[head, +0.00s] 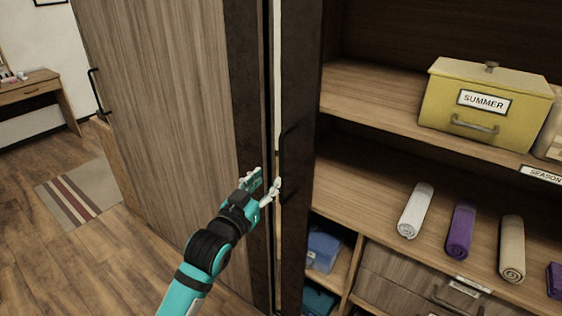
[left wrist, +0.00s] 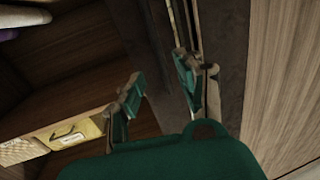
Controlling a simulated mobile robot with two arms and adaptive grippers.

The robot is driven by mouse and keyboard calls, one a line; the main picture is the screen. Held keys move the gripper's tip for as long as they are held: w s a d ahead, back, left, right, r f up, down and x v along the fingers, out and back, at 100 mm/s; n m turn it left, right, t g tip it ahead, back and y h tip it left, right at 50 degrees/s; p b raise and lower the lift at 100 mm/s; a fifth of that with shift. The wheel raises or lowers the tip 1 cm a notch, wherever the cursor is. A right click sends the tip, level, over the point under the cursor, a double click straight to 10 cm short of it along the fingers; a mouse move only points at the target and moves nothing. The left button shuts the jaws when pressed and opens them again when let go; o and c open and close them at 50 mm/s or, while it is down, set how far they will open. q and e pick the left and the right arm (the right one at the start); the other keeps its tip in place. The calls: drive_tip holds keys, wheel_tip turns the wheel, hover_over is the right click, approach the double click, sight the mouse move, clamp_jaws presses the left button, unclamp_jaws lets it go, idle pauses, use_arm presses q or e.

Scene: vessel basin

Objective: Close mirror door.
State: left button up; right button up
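A tall dark-framed door edge (head: 303,120), seen almost edge-on, stands in front of the open shelves in the head view. It bears a slim black vertical handle (head: 284,165); a narrow pale strip beside it may be the mirror, but I cannot tell. My left gripper (head: 265,186) is at the lower end of this handle, just left of the dark frame. In the left wrist view its two fingers (left wrist: 160,92) are spread apart, with dark frame behind them and nothing clearly held. Whether a finger touches the frame or handle is unclear. My right gripper is not in view.
A wood-grain door panel (head: 160,100) stands left of my gripper, with its own black handle (head: 96,92). Shelves at right hold a yellow SUMMER box (head: 485,100) and several rolled towels. Open floor (head: 60,250) and a striped rug (head: 78,195) lie at left.

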sight(280, 166)
use_arm(q)
drive_tip(key=x, duration=0.9)
drive_tip(key=shift+p, duration=0.4)
clamp_jaws()
drive_tip(key=shift+w+f, duration=0.1)
drive_tip(key=shift+f, duration=0.05)
